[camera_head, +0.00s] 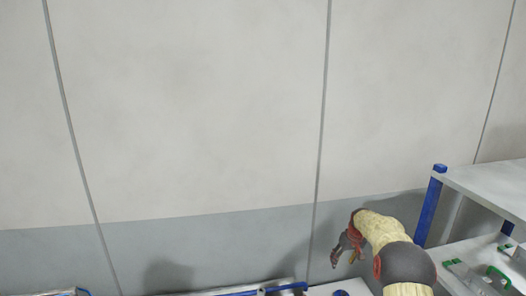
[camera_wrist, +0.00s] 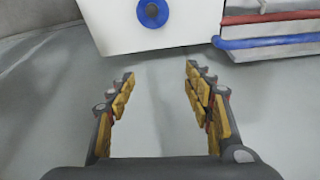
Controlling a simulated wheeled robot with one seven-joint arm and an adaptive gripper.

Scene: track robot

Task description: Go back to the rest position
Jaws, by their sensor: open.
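My gripper (camera_wrist: 158,85) shows in the wrist view with its two yellow-padded fingers spread apart. It is open, and nothing is between the fingers. In the head view my gripper (camera_head: 342,250) is at the end of my bent arm, at the lower right, near the grey lower part of the wall.
In the wrist view a white surface with a blue round thing (camera_wrist: 152,12) lies beyond the fingertips. Blue and red edged items (camera_wrist: 270,42) are at the upper right. In the head view a blue-posted shelf (camera_head: 490,180) stands at the right, holding green-handled items (camera_head: 497,276).

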